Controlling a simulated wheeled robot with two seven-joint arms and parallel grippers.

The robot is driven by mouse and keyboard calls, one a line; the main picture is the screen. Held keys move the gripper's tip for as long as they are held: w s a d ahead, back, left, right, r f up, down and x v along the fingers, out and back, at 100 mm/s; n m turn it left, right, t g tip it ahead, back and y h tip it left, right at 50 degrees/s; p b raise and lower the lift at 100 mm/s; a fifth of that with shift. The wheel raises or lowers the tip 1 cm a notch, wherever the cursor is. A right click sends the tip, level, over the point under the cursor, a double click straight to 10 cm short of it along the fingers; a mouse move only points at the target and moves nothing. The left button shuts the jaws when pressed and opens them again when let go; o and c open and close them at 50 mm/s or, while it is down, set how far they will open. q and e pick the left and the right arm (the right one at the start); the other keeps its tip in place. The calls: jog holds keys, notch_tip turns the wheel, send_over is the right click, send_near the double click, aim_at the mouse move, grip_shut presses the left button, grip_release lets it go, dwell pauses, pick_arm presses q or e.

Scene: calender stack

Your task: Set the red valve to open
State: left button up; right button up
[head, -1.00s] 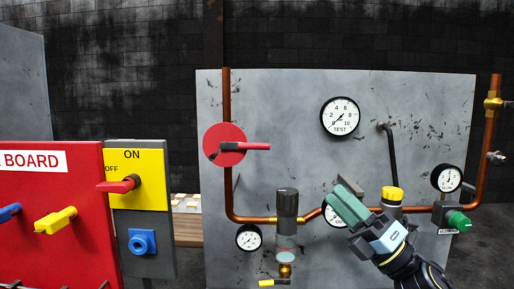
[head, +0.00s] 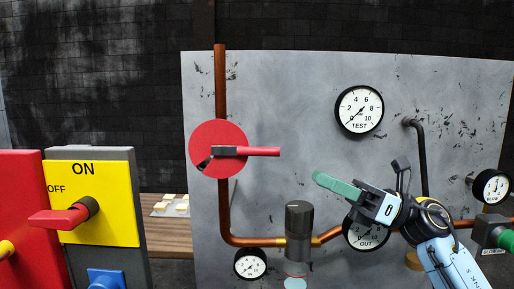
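The red valve (head: 207,135) is a round red disc on the grey panel, over a vertical copper pipe. Its red lever (head: 258,152) points right, roughly level, from a dark hub. My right gripper (head: 338,187) has green fingers pointing left and slightly up. It is in front of the panel, to the right of and below the lever tip, with a clear gap to it. The fingers overlap in this view, so their opening is hidden. Nothing shows held at their tips. My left gripper is out of view.
A TEST gauge (head: 359,109) is up right; an OUT gauge (head: 366,236) is partly behind my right gripper. A dark cylinder (head: 299,218) sits on the lower pipe. A yellow ON/OFF switch box (head: 115,210) and red board (head: 18,190) stand at left.

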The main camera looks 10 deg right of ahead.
jog(key=p, duration=0.2)
send_near(263, 152)
jog(key=x, duration=0.5)
jog(key=p+x, duration=0.1)
jog(key=x, duration=0.1)
jog(key=p+x, duration=0.1)
jog(key=x, duration=0.1)
jog(key=shift+w+a+r, duration=0.1)
jog(key=shift+w+a, duration=0.05)
jog(key=shift+w, duration=0.25)
jog(key=shift+w+a, duration=0.2)
jog(key=shift+a, duration=0.05)
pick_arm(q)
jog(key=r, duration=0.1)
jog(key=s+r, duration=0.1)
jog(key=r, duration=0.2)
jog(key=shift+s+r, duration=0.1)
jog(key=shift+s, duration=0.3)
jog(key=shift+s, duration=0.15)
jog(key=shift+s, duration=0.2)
pick_arm(e)
grip_shut()
